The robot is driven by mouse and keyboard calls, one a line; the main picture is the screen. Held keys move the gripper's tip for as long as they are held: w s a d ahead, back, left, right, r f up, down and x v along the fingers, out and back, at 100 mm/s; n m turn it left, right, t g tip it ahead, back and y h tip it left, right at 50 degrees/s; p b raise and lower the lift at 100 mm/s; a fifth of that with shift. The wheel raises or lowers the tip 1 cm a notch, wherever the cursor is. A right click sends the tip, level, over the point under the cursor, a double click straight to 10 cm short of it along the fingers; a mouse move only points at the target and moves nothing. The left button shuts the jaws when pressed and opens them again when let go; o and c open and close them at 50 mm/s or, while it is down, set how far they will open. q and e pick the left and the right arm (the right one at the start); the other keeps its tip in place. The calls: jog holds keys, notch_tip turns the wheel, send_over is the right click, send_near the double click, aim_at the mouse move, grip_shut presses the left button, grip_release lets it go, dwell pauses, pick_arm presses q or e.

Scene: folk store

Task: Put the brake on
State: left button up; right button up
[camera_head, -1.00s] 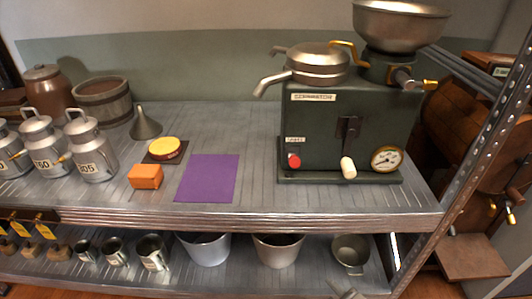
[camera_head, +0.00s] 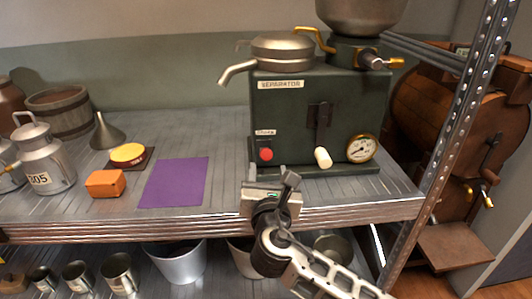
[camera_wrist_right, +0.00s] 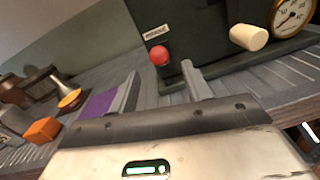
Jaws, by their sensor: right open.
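The dark green separator (camera_head: 290,110) stands on the right half of the metal shelf. On its front, at the lower left, is a red knob (camera_head: 265,154) under a small label whose text I cannot read. The knob also shows in the right wrist view (camera_wrist_right: 159,55). To its right is a lever with a cream handle (camera_head: 323,157), hanging downward. My right gripper (camera_head: 271,177) is open and empty at the shelf's front edge, in front of the red knob and apart from it. In the right wrist view the knob appears between the fingertips. My left gripper is not in view.
A round gauge (camera_head: 361,149) sits right of the lever. A purple mat (camera_head: 174,182), an orange block (camera_head: 105,183), a yellow round piece (camera_head: 127,153) and a milk can (camera_head: 42,160) lie to the left. A metal post (camera_head: 455,120) rises at the shelf's right end.

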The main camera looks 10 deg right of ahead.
aim_at(266, 150)
jog(key=w, duration=0.3)
jog(key=w+b, duration=0.1)
jog(key=w, duration=0.5)
jog(key=shift+d+b, duration=0.25)
jog(key=shift+b, duration=0.05)
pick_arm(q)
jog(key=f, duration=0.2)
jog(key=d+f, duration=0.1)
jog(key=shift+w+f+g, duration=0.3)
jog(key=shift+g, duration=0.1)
pick_arm(e)
jog(key=shift+w, duration=0.3)
